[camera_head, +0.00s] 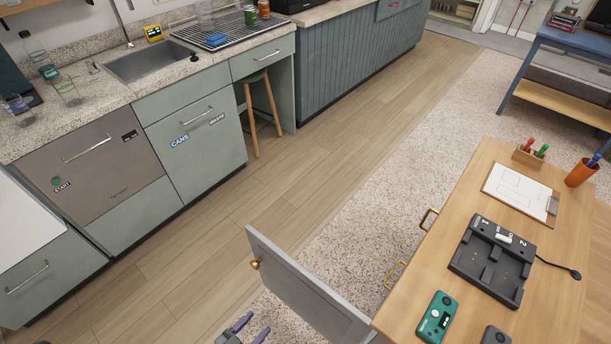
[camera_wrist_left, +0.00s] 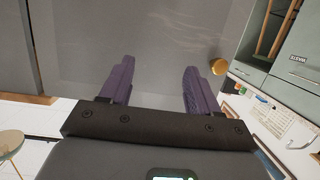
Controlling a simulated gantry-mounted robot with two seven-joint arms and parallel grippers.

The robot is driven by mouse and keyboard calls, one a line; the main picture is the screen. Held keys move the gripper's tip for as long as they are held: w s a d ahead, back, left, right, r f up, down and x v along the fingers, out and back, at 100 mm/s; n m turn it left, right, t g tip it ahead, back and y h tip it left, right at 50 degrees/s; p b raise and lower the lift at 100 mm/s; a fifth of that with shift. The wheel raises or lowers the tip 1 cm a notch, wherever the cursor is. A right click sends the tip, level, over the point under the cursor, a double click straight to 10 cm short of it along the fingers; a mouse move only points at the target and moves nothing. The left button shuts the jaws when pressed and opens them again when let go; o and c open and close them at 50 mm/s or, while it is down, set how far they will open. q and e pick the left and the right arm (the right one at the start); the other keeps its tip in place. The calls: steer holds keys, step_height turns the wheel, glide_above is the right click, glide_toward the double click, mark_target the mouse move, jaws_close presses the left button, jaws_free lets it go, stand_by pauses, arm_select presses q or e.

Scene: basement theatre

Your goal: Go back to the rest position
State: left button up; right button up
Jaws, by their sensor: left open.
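My left gripper (camera_head: 252,328) shows at the bottom edge of the head view, with two purple fingers spread apart. It also shows in the left wrist view (camera_wrist_left: 158,70), open with nothing between the fingers. A grey cabinet door (camera_head: 308,296) stands open just to its right in the head view. The door's brass knob (camera_head: 255,265) is above the fingers there. In the left wrist view the knob (camera_wrist_left: 217,67) is right of the fingers, apart from them. Most of my left arm is out of the head view. My right gripper is in neither view.
A wooden desk (camera_head: 416,260) at the right bears a black charger dock (camera_head: 494,262), a teal device (camera_head: 437,318), a clipboard (camera_head: 518,192) and an orange cup (camera_head: 582,172). Green cabinets with a sink (camera_head: 158,62) stand at the left. The wood floor (camera_head: 215,225) between is clear.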

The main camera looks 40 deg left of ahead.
arm_select(q)
steer(key=w+d+r+g, duration=0.5)
steer(key=w+r+g, duration=0.1)
steer(key=r+g, duration=0.25)
steer(key=s+r+m+g+p, duration=0.1)
steer(key=s+r+g+p, duration=0.15)
steer(key=r+p, duration=0.85)
steer(key=s+r+m+g+p, duration=0.1)
steer(key=s+r+p, duration=0.35)
steer(key=r, duration=0.95)
arm_select(e)
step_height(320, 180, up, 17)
steer(key=p, duration=0.2)
arm_select(q)
steer(key=s+f+b+x, duration=0.1)
steer(key=s+b+x, duration=0.3)
steer(key=b+x, duration=1.2)
steer(key=s+f+b+x, duration=0.1)
steer(key=s+b+x, duration=0.2)
steer(key=b+x, duration=1.4)
steer(key=s+a+f+b+x, duration=0.1)
steer(key=s+b+x, duration=0.3)
steer(key=b+x, duration=1.2)
steer(key=shift+s+d+f+b, duration=0.3)
steer(key=shift+f+b, duration=0.15)
steer(key=shift+b, duration=0.7)
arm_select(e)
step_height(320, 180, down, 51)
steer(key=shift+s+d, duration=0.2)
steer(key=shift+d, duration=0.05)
